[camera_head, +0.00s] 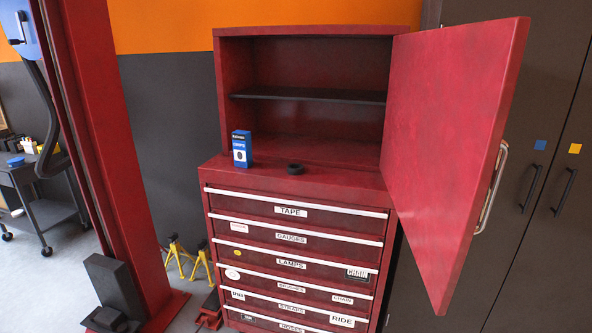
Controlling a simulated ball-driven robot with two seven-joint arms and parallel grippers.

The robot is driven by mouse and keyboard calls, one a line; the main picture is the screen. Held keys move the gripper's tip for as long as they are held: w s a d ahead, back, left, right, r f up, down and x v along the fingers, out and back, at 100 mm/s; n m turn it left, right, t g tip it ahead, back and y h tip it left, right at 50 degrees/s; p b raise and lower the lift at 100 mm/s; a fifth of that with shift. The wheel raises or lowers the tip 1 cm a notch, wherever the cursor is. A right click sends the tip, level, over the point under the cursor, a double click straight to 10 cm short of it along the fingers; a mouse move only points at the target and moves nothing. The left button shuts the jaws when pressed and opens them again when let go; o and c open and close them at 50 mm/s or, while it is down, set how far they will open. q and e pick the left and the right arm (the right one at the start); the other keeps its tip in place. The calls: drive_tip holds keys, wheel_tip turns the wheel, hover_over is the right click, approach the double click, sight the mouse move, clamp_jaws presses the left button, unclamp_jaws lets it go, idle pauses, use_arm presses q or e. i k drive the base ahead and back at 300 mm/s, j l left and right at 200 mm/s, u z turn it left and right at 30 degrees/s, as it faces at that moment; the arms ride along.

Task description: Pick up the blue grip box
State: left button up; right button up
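The blue grip box (241,149) stands upright on the left part of the red tool chest's top (340,182), in front of the open upper cabinet. It has a white panel with a dark round mark on its front. Nothing touches it. Neither of my grippers shows in the head view.
A small black round object (295,169) lies to the right of the box. The red cabinet door (455,140) stands wide open at the right, jutting forward. A red lift post (115,150) rises at the left. Yellow stands (178,256) are on the floor. The chest top's front is clear.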

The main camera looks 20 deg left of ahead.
sight(242, 139)
drive_tip(key=i+z, duration=0.1)
drive_tip(key=z, duration=0.35)
drive_tip(key=i+j+z, duration=0.1)
drive_tip(key=z, duration=0.35)
drive_tip(key=j+z, duration=0.2)
drive_tip(key=z, duration=0.25)
drive_tip(key=i+j+z, duration=0.1)
drive_tip(key=z, duration=0.35)
drive_tip(key=j+z, duration=0.25)
drive_tip(key=z, duration=0.25)
drive_tip(key=j+u, duration=0.15)
drive_tip(key=j, duration=0.35)
drive_tip(key=i+j+u, duration=0.15)
drive_tip(key=j, duration=0.35)
drive_tip(key=j+u, duration=0.1)
drive_tip(key=j, duration=0.4)
